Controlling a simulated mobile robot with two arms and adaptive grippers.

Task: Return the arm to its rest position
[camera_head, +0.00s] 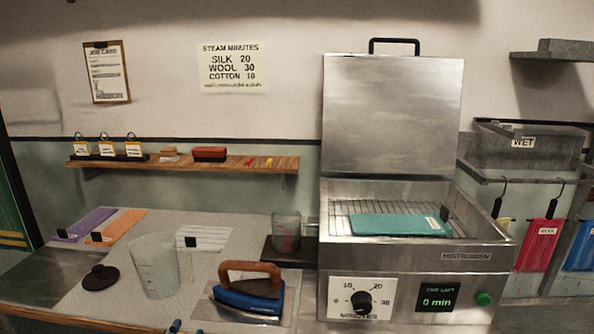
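The display (438,297) reads 0 min, beside a dial (362,302) and a green button (483,299).
On the table are a blue iron (250,298) with a brown handle, a clear beaker (157,268), a smaller cup (286,232), a black knob-topped lid (101,278), and purple (88,223) and orange (122,226) cloths. A wooden shelf (230,164) runs behind. A WET rack (483,170) stands right.

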